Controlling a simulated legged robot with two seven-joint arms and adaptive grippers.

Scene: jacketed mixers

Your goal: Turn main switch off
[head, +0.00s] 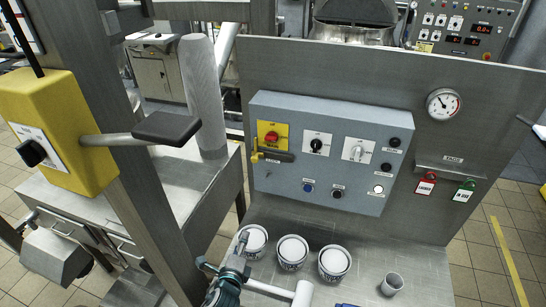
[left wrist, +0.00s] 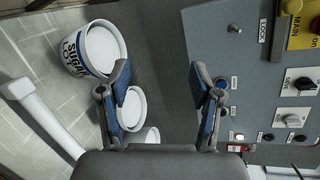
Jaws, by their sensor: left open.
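The main switch (head: 271,136) is a red knob on a yellow plate at the upper left of the blue-grey control panel (head: 333,198). In the left wrist view, its yellow plate marked MAIN (left wrist: 297,30) shows at the upper right, partly cut by the frame edge. My left gripper (head: 225,252) is low in front of the bench, below and left of the switch and apart from it. In the left wrist view its two blue-padded fingers (left wrist: 162,88) are spread with nothing held between them. My right gripper is not seen.
White tubs (head: 292,251) stand below the panel, beside a grey cup (head: 392,284). A small yellow piece (head: 256,155) sits just below the switch. Left stands a post with a yellow box (head: 58,135) and a protruding dark-ended lever (head: 167,128). Red and green tags (head: 425,185) hang right.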

